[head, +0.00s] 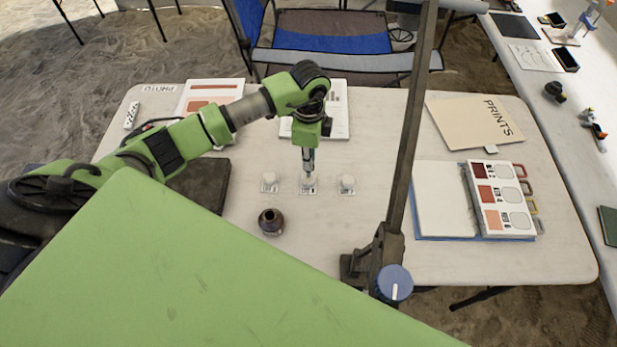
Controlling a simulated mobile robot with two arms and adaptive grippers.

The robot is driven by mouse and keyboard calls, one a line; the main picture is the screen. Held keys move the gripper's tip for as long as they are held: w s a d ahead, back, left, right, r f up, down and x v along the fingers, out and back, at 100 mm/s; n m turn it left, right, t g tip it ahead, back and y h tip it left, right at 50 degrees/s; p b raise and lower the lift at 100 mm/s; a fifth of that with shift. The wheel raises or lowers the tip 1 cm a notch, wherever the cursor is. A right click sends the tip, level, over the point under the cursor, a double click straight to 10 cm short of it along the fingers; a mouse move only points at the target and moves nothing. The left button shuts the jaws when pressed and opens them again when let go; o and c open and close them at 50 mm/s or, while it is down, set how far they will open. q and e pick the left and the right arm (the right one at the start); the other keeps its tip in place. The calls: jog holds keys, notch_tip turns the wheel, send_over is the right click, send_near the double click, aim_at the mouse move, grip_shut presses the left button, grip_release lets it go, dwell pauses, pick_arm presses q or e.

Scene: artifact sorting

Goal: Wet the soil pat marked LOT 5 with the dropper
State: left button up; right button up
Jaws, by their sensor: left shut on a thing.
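Three small pale soil pats sit in a row on white cards at the middle of the table: a left pat (269,179), a middle pat (308,182) and a right pat (347,182). The card markings are too small to read, so I cannot tell which is LOT 5. My left gripper (309,158) points straight down above the middle pat, shut on a slim thing that looks like the dropper, mostly hidden by the fingers. I cannot tell whether its tip touches the pat. A dark brown open bottle (271,222) stands in front of the left pat. My right gripper is out of view.
A dark upright post with a blue knob (395,283) rises at the table's front edge, right of the pats. An open binder of colour swatches (503,198) and a PRINTS folder (474,122) lie right. Papers lie behind the arm. The table (370,120) is clear around the pats.

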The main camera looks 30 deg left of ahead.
pick_arm(q)
jog(key=shift+r, duration=0.1)
dwell(0.4)
notch_tip(320, 180, up, 7)
jog(key=p, duration=0.6)
dwell(0.3)
